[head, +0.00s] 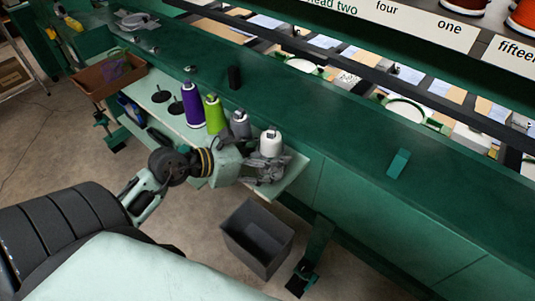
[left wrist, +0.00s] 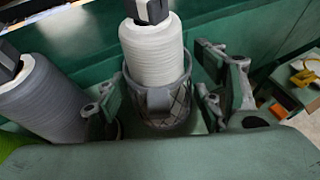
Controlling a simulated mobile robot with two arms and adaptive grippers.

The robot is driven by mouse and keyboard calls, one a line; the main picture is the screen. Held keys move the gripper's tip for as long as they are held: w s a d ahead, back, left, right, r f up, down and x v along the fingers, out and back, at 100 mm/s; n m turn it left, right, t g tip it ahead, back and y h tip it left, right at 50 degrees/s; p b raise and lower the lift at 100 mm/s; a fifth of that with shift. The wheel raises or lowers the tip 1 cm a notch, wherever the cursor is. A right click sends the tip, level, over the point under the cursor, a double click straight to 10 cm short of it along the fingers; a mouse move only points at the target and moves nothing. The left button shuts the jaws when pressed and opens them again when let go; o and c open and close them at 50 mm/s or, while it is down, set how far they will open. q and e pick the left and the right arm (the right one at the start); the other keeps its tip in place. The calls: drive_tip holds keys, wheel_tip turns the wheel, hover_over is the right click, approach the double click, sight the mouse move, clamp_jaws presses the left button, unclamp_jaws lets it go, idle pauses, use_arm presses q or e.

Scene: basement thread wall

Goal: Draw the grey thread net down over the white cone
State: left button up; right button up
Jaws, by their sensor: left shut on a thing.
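The white cone (head: 271,143) stands upright at the right end of a row of thread cones, on a pale shelf. In the left wrist view the white cone (left wrist: 153,50) has a dark cap on top. The grey thread net (left wrist: 172,104) is around its lower part, and the upper part is bare. My left gripper (head: 266,172) is low at the cone, with its fingers (left wrist: 160,90) on either side of the net, shut on it. The net's lower edge is partly hidden. My right gripper is not in view.
A grey cone (head: 240,125) stands close to the left of the white one, then a green cone (head: 214,115) and a purple cone (head: 193,105). A dark open bin (head: 258,238) is on the floor below. The green ledge (head: 330,130) runs behind the cones.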

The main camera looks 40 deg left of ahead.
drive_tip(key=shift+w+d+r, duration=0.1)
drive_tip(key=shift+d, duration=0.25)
use_arm(q)
drive_tip(key=shift+f, duration=0.2)
drive_tip(key=shift+f, duration=0.15)
drive_tip(key=o, duration=0.9)
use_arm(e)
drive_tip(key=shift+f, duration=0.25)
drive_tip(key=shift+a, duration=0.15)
use_arm(q)
drive_tip(key=shift+s, duration=0.2)
drive_tip(key=v, duration=1.2)
drive_tip(key=shift+w, duration=0.1)
